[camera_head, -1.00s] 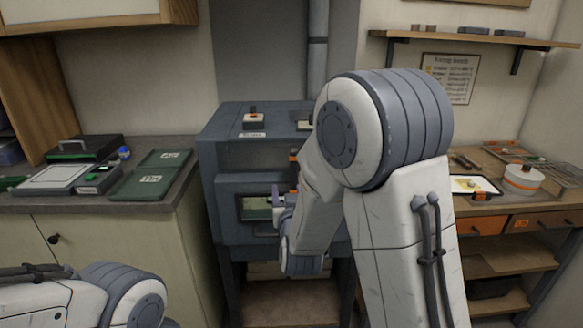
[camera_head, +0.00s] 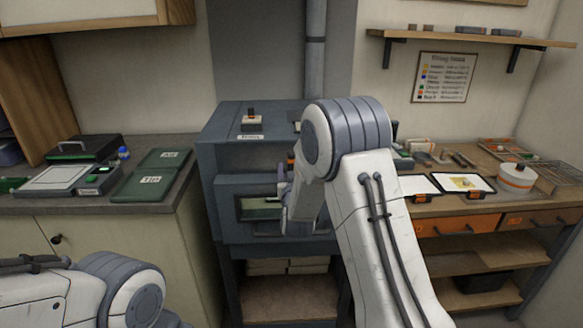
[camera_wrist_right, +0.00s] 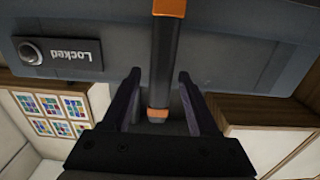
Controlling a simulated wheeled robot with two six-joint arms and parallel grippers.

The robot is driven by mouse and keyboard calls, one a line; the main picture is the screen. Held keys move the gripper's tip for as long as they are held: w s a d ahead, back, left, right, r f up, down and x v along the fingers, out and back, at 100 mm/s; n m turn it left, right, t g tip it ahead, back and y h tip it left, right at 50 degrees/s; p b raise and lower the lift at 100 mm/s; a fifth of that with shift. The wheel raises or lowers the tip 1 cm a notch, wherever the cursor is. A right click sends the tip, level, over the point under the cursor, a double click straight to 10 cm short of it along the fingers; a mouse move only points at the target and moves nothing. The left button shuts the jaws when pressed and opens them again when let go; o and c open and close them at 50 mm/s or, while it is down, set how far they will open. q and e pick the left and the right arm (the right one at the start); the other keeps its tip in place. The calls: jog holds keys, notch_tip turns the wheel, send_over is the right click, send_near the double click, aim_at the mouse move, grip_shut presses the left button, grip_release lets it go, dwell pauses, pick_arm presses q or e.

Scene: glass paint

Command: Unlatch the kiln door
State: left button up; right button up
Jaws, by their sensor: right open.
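The blue-grey kiln (camera_head: 222,150) stands in the middle of the head view. Its door (camera_head: 228,190) has a small window (camera_head: 258,207) and looks closed. The latch is a dark bar with orange bands (camera_wrist_right: 163,55) in the right wrist view, beside a plate reading "Locked" (camera_wrist_right: 62,52). My right gripper (camera_wrist_right: 159,76) is open, with one dark finger on each side of the bar and gaps on both sides. In the head view my right gripper (camera_head: 283,187) is at the kiln front, partly hidden by my arm. My left gripper is out of view; only its arm shows at bottom left.
A grey counter (camera_head: 100,205) at left holds a black case (camera_head: 85,148) and green boards (camera_head: 150,178). A wooden bench (camera_head: 440,205) at right holds trays and a white round pot (camera_head: 518,177). A wall shelf (camera_head: 470,39) is above it.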

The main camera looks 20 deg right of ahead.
grip_shut()
dwell(1.4)
